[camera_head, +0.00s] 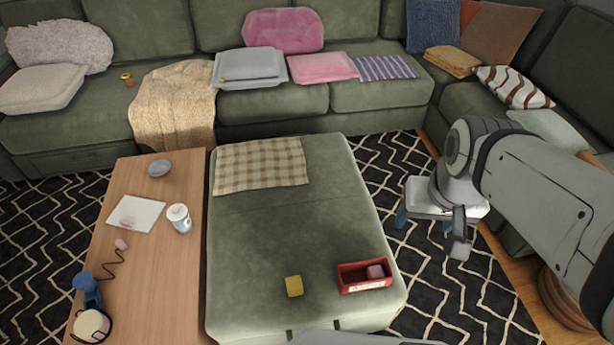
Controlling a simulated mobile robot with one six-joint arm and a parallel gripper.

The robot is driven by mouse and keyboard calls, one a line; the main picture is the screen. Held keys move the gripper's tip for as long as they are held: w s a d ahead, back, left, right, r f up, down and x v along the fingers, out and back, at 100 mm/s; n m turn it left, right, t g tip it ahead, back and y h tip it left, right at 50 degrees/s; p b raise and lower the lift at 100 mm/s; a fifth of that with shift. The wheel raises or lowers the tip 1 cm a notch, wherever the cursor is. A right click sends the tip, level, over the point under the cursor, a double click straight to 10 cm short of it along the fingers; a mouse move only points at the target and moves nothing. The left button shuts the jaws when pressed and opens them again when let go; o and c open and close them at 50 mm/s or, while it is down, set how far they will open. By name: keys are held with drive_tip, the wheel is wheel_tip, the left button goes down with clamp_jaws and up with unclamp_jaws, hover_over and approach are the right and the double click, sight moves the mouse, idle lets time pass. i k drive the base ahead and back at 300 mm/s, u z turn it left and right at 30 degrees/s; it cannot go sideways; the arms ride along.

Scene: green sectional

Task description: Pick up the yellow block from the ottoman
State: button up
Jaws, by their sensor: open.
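A small yellow block (294,286) lies on the near part of the green ottoman (290,230). It sits to the left of a red box and apart from it. My gripper (430,226) hangs from my grey arm at the right, over the patterned rug beyond the ottoman's right edge. It is open, with its fingers spread apart, and it holds nothing that I can see. It is well to the right of the yellow block and farther back.
A red box (350,284) with a pink block (376,272) in it stands right of the yellow block. A checkered cloth (260,165) covers the ottoman's far left. A wooden table (165,265) with a white cup (179,218) adjoins at left. The ottoman's middle is clear.

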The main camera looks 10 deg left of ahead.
sight(294, 287)
drive_tip(key=z, duration=0.2)
drive_tip(key=k, duration=1)
drive_tip(key=u, duration=0.8)
drive_tip(key=i, duration=1)
